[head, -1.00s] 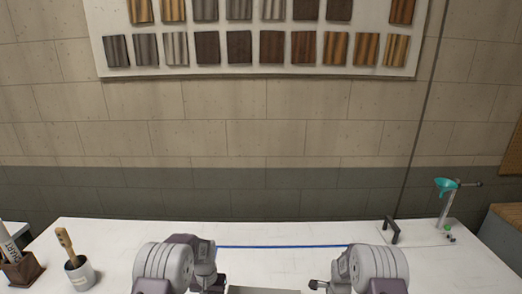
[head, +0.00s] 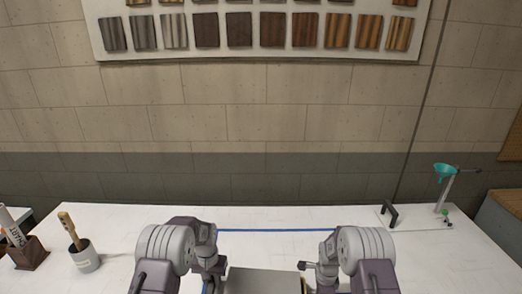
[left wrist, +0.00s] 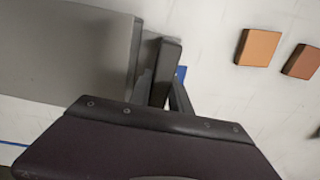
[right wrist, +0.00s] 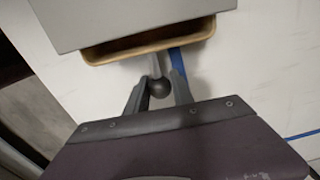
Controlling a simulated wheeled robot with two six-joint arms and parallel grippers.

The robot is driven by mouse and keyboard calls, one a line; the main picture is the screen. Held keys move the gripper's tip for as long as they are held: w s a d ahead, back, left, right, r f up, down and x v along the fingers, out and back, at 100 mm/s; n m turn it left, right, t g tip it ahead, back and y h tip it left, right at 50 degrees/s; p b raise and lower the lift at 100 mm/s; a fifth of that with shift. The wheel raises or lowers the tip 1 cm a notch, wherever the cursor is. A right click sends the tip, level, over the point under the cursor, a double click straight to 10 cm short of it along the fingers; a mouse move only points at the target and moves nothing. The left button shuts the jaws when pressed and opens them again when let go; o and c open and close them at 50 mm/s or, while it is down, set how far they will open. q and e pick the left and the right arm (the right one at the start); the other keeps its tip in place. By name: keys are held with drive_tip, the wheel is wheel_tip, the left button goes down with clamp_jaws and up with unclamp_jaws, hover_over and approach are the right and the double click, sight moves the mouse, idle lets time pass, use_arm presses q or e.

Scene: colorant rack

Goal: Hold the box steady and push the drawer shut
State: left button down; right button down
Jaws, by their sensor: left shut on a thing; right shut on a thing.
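The grey box (head: 264,281) stands at the bottom middle of the head view, cut off by the frame edge. It fills the upper left of the left wrist view (left wrist: 65,50). My left gripper (left wrist: 171,85) is shut at the box's side; exactly which part it grips is hard to see. In the right wrist view the drawer (right wrist: 150,45), with a tan wooden rim, sticks a little way out of the box.
A blue line (head: 275,230) runs across the white table (head: 120,222) behind the box. A cup with a brush (head: 86,258) and a brown holder (head: 27,253) stand at left. A black handle (head: 389,213) and a teal funnel stand (head: 444,180) are at back right. Two brown tiles (left wrist: 258,47) lie near the left gripper.

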drive_tip(key=shift+a, duration=0.15)
drive_tip(key=shift+w+a, duration=0.1)
drive_tip(key=shift+a, duration=0.8)
drive_tip(key=c, duration=1)
unclamp_jaws()
wheel_tip(320, 180, up, 12)
